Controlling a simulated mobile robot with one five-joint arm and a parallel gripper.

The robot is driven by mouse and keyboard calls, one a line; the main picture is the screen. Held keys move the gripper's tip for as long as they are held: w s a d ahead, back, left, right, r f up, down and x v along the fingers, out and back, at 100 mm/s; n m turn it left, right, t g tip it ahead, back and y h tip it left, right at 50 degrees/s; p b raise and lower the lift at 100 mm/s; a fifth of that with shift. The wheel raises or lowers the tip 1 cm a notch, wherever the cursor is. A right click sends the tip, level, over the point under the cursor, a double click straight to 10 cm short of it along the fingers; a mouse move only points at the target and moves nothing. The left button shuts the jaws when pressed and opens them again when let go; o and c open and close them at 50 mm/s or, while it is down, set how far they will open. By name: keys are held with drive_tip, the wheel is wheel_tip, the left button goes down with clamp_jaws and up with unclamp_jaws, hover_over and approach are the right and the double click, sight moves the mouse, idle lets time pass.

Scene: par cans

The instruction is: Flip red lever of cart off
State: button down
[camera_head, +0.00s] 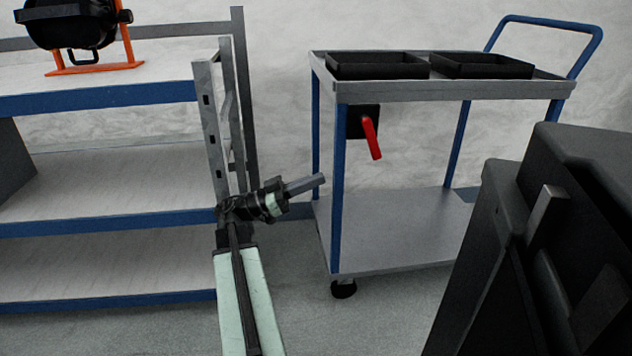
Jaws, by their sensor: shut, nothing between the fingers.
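The cart (450,91) stands right of centre, with a grey top, blue posts and a lower shelf. Its red lever (371,138) hangs from a black plate (361,121) under the top, near the left front post. The lever points down and leans slightly to the right. My gripper (318,180) is at the end of my arm, left of the cart's front left post and lower in the picture than the lever. It is shut with nothing in it and appears apart from the lever. I cannot tell its exact depth relative to the post.
A shelf rack (110,97) with blue edges stands at left, its grey upright (212,130) close to my arm. A black lamp (70,22) on an orange stand sits on it. Black trays (378,72) lie on the cart. A large dark case (500,230) fills the lower right.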

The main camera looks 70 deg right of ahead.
drive_tip(key=r+p+x, duration=0.1)
drive_tip(key=p+x, duration=0.5)
drive_tip(key=x, duration=0.7)
drive_tip(key=shift+w+a+r, duration=0.25)
drive_tip(key=shift+r, duration=0.05)
drive_tip(key=shift+s+d, duration=0.25)
drive_tip(key=shift+s, duration=0.25)
drive_tip(key=f+b+v, duration=0.1)
drive_tip(key=b+v, duration=0.5)
drive_tip(key=v, duration=0.8)
drive_tip(key=shift+s+f, duration=0.35)
